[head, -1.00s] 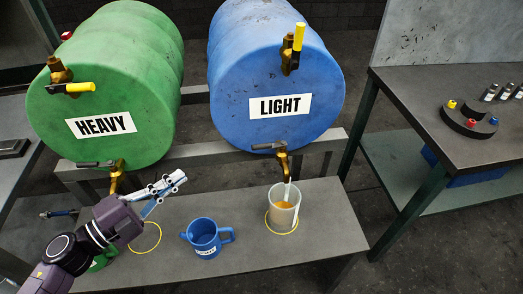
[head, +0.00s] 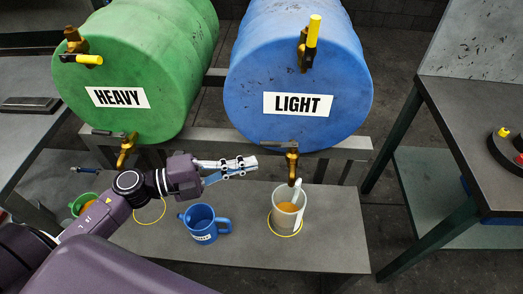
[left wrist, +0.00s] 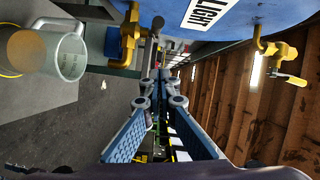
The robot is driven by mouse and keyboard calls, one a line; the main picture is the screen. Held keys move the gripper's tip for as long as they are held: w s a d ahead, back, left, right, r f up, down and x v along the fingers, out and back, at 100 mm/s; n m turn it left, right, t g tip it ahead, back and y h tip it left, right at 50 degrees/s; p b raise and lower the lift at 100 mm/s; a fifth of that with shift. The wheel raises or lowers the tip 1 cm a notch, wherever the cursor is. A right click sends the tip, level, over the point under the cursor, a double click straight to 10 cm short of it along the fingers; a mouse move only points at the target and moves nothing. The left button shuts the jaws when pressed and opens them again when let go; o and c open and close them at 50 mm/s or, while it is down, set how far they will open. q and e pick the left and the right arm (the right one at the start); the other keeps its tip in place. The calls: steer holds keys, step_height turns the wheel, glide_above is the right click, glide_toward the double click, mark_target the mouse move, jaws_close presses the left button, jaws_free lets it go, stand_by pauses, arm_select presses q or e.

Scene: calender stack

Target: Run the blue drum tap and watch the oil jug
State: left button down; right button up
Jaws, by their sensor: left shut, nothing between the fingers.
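The blue drum (head: 300,75), labelled LIGHT, lies on its side on a rack. Its lower brass tap (head: 292,160) has a grey lever pointing left. Its upper tap has a yellow handle (head: 314,30) standing upright. The clear oil jug (head: 286,214) stands upright under the spout inside a yellow ring; amber oil fills roughly half of it. The jug (left wrist: 62,52) also shows in the left wrist view, beside the tap (left wrist: 130,38). I cannot tell whether oil is flowing. My left gripper (head: 254,163) is shut and empty, left of the lower tap. My right gripper is not in view.
A blue mug (head: 203,223) stands on the bench (head: 255,250) left of the jug. The green HEAVY drum (head: 130,70) is at left, with an empty yellow ring (head: 150,212) below. A green container (head: 82,204) is partly hidden by my arm. Another table (head: 480,110) stands right.

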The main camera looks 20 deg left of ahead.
mark_target(278, 144)
arm_select(q)
steer(key=w+d+f+b, duration=0.1)
steer(key=w+b, duration=0.1)
steer(key=w, duration=0.4)
steer(key=shift+d+b, duration=0.3)
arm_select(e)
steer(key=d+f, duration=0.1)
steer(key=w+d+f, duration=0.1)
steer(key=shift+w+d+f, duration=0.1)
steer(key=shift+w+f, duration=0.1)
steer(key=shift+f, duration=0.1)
